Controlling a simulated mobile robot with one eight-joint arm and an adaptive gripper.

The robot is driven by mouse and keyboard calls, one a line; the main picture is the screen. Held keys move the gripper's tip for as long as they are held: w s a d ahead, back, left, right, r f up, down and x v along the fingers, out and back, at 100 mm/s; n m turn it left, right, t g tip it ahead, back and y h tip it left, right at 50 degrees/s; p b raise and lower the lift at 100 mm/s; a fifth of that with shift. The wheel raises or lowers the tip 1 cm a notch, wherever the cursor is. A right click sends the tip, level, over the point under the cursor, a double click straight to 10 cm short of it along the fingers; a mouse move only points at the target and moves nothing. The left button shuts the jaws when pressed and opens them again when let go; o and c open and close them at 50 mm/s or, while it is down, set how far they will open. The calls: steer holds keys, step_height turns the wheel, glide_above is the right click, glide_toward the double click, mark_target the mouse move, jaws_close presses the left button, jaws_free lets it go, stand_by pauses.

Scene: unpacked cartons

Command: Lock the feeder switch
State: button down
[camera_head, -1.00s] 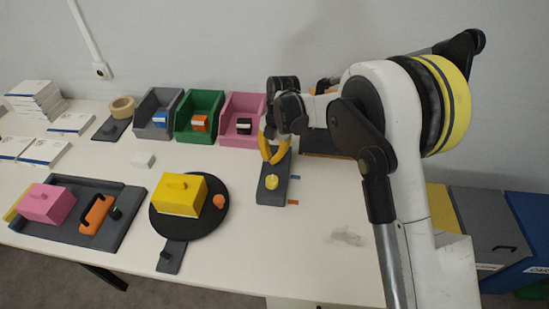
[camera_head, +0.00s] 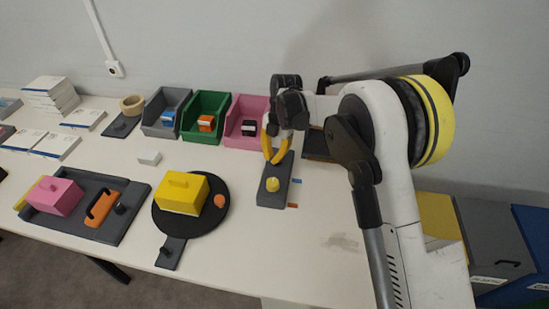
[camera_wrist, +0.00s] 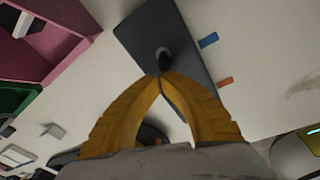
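I cannot tell whether the tips touch the peg.
Grey, green and pink bins (camera_head: 240,135) stand behind to the left. A black turntable (camera_head: 200,222) with a yellow box (camera_head: 181,190) is left of the plate. Farther left is a grey tray (camera_head: 130,215) with a pink box. The table at front right is clear.

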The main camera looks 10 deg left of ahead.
steer(key=shift+w+r+p, duration=0.25)
steer(key=shift+w+p, duration=0.1)
steer(key=shift+w, duration=0.25)
steer(key=shift+r+p, duration=0.4)
steer(key=shift+r, duration=0.45)
steer(key=shift+s+a, duration=0.1)
